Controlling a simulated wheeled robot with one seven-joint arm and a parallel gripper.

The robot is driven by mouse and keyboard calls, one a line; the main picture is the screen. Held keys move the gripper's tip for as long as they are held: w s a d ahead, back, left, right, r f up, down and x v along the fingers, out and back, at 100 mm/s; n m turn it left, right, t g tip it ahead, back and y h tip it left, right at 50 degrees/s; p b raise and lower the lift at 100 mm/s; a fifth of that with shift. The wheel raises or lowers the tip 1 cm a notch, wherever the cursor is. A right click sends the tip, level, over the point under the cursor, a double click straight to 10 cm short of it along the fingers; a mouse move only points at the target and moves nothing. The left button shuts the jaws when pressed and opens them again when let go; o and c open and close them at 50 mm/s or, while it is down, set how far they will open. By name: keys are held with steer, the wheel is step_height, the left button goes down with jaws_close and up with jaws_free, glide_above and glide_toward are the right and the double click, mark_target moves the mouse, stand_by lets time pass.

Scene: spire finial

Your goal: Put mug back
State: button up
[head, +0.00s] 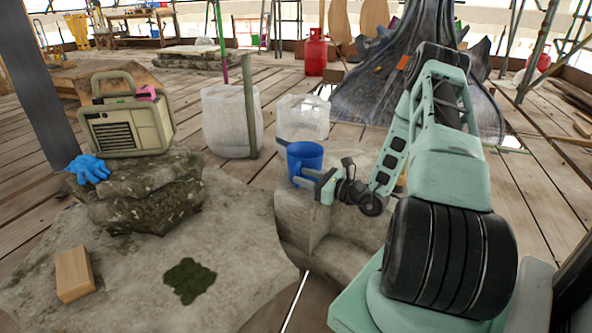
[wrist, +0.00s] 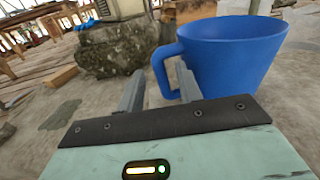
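The blue mug (head: 306,158) is upright at the pale stone block in the middle of the head view. In the wrist view the mug (wrist: 232,52) fills the upper right, with its handle (wrist: 160,68) facing left. My gripper (head: 308,178) is at the near side of the mug. Its two fingers stand apart in the wrist view (wrist: 158,88), and the handle shows in the gap between them. The right finger is close to the mug wall; I cannot tell if it touches. The mug's base is partly hidden by my gripper.
A beige radio (head: 125,125) and blue gloves (head: 88,169) are on a rough rock (head: 150,195) at left. A wooden block (head: 74,274) and a dark green patch (head: 190,280) are on the stone slab. Translucent containers (head: 232,120) stand behind the mug.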

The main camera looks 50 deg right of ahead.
steer(key=p+v, duration=0.3)
steer(key=v, duration=0.5)
steer(key=w+a+r+n+g+y, duration=0.1)
steer(key=a+r+n+g+y, duration=0.3)
steer(key=a, duration=0.5)
steer(key=w+a+r+n+g+y, duration=0.1)
steer(key=a+r+n+g+y, duration=0.2)
steer(key=a+n+g, duration=0.4)
steer(key=w+a+r+n+g+y, duration=0.1)
steer(key=a+r+n+g+y, duration=0.2)
steer(key=a, duration=0.7)
steer(key=s+a+r+n+g+h, duration=0.1)
steer(key=s+a+n+h, duration=0.3)
steer(key=n, duration=0.5)
steer(key=s+a+r+n+g+h, duration=0.1)
steer(key=s+a+r+n+h, duration=0.3)
steer(key=s+a+n, duration=0.4)
steer(key=s+a+r+n+g+h, duration=0.1)
steer(key=s+a+r+n+h, duration=0.2)
steer(key=n, duration=0.6)
steer(key=s+a+h, duration=0.2)
steer(key=s+a, duration=0.1)
steer(key=s, duration=0.1)
steer(key=shift+s+a+n+g, duration=0.2)
steer(key=shift+s+n+g, duration=0.1)
steer(key=shift+s, duration=0.05)
